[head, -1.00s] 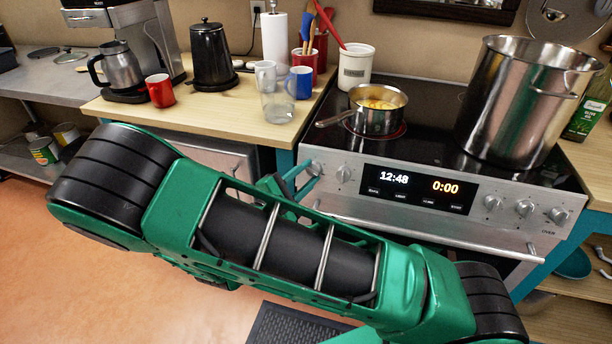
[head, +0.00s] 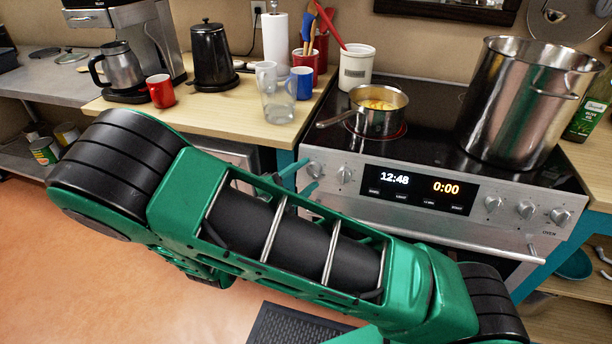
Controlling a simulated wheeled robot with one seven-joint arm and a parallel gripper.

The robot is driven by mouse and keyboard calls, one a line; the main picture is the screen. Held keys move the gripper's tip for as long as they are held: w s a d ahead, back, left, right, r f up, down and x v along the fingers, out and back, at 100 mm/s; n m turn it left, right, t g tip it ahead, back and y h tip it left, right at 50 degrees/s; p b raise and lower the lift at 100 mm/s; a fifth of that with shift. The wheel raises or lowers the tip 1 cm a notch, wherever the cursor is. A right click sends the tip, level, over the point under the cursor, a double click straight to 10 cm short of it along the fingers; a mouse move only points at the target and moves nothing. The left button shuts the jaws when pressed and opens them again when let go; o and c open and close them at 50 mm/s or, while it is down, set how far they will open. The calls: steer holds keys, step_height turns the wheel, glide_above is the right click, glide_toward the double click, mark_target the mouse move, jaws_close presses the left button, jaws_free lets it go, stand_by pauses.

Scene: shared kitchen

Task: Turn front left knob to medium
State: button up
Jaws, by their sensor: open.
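The stove's front panel (head: 420,212) carries two silver knobs left of its display, an outer left knob (head: 315,169) and an inner left knob (head: 343,174). Both knobs face out, but their pointer settings are too small to read. My gripper (head: 311,174) is open, with its green fingertips at the outer left knob, one above and one below in the picture. I cannot tell whether the fingers touch it. My arm hides the gripper's base and the lower left of the stove front.
A saucepan (head: 376,122) of yellow food sits on the lit front left burner, its handle pointing left above the knobs. A large steel pot (head: 520,105) stands at right. The oven handle (head: 440,240) runs below the panel. Mugs and a glass jug (head: 278,103) stand on the left counter.

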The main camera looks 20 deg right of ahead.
steer(key=v, duration=0.9)
steer(key=shift+s+a, duration=0.25)
steer(key=shift+a, duration=0.1)
steer(key=s+d+r+m+g+y, duration=0.1)
steer(key=s+d+m+g+y, duration=0.1)
steer(key=d+m+g, duration=0.35)
steer(key=s+d+r+m+g+y, duration=0.2)
steer(key=s+d+y, duration=0.1)
steer(key=d, duration=0.6)
steer(key=s+d+r+m+g+y, duration=0.1)
steer(key=s+d+m+g+y, duration=0.15)
steer(key=d, duration=0.45)
steer(key=s+d+r+m+y, duration=0.3)
steer(key=s+m, duration=0.1)
steer(key=s, duration=0.5)
steer(key=s+d+r+m+y, duration=0.2)
steer(key=s+r+m+y, duration=0.1)
steer(key=s, duration=0.6)
steer(key=shift+s+d+r+m+t+y, duration=0.3)
steer(key=shift+m+y, duration=0.25)
steer(key=shift+m, duration=0.35)
